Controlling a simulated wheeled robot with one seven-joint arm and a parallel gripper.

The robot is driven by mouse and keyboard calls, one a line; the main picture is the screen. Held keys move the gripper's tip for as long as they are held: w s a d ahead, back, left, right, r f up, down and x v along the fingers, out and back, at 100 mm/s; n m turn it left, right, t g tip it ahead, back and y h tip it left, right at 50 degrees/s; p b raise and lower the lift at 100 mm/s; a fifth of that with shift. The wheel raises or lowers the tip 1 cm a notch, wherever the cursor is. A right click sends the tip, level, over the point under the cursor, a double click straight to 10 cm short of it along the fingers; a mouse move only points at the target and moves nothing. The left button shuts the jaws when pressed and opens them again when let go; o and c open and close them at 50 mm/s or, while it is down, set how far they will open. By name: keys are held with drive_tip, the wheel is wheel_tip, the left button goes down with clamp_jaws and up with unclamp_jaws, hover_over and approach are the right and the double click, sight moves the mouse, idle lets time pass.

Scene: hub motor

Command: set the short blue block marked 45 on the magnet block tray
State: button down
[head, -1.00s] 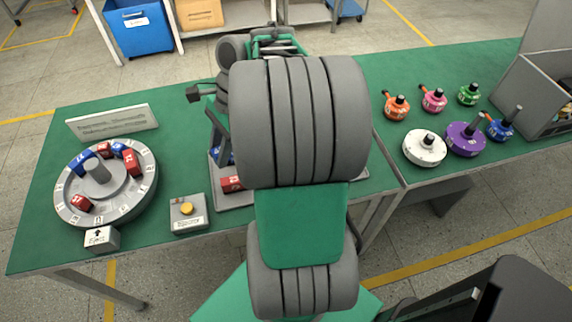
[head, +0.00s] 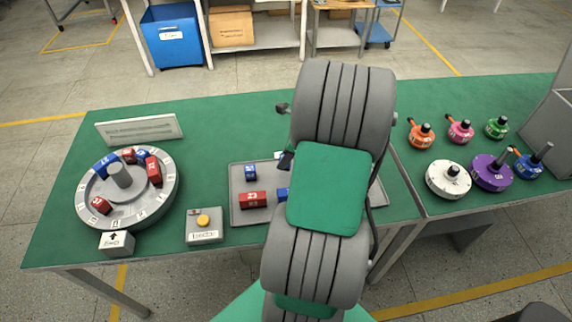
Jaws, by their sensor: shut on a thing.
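The grey tray (head: 237,208) lies on the green table in the middle of the head view, its right part hidden behind my arm. On it sit a small blue block (head: 250,172), a longer red block (head: 253,200) and part of another blue block (head: 282,194). Their marks are too small to read surely. My gripper (head: 286,160) is mostly hidden by my arm; only a dark part shows over the tray's back edge, right of the small blue block. It is shut, but what it holds is hidden. I cannot tell which block is marked 45.
A round grey holder (head: 164,203) with red and blue blocks stands at left, behind a small arrow-marked box (head: 117,243). A button box (head: 204,227) stands left of the tray. A sign (head: 140,130) is behind. Several coloured knobbed parts, including a purple one (head: 490,174), stand at right.

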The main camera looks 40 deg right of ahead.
drive_tip(key=shift+w+d+f, duration=0.1)
drive_tip(key=shift+d+f, duration=0.05)
drive_tip(key=shift+f, duration=0.85)
drive_tip(key=shift+d+f, duration=0.1)
drive_tip(key=shift+f, duration=0.9)
drive_tip(key=c, duration=1.1)
unclamp_jaws()
drive_tip(key=v, duration=1.2)
drive_tip(key=w+a+r+n+h, duration=0.1)
drive_tip(key=w+a+r+n, duration=0.1)
drive_tip(key=a+n, duration=0.7)
drive_tip(key=w+a+r+n, duration=0.25)
drive_tip(key=a+n, duration=0.45)
drive_tip(key=a, duration=0.4)
drive_tip(key=s+a+n, duration=0.2)
drive_tip(key=a+n, duration=0.1)
drive_tip(key=n, duration=0.1)
drive_tip(key=s+a+n+h, duration=0.1)
drive_tip(key=s+a+n, duration=0.1)
drive_tip(key=n, duration=0.3)
drive_tip(key=s+a+r+n, duration=0.1)
drive_tip(key=s+a+n, duration=0.1)
drive_tip(key=a+n, duration=0.2)
drive_tip(key=shift+a+n, duration=0.3)
drive_tip(key=shift+a, duration=0.25)
